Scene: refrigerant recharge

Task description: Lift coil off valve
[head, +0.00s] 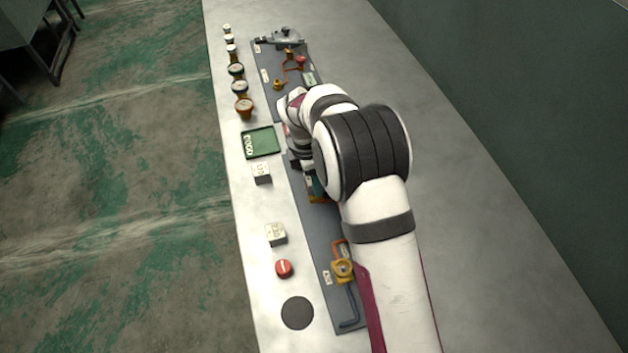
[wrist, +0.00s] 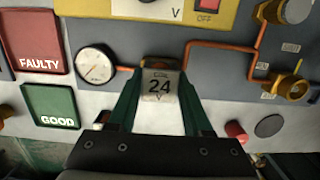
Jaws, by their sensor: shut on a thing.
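The coil (wrist: 160,84), a pale block marked "COIL 24 V", is between the fingertips of my gripper (wrist: 160,98) in the wrist view. The two green fingers are shut on its sides. Copper pipe shows on both sides behind it, and the valve beneath is hidden by the coil and fingers. I cannot tell whether the coil still touches the valve. In the head view my arm covers the coil and most of the gripper.
A green GOOD tray (wrist: 52,107), a red FAULTY tray (wrist: 37,41) and a gauge (wrist: 96,65) are left of the coil. Brass fittings (wrist: 290,87) are right. Pale blocks (head: 276,234) and a red-topped item (head: 284,268) stand along the bench's left edge.

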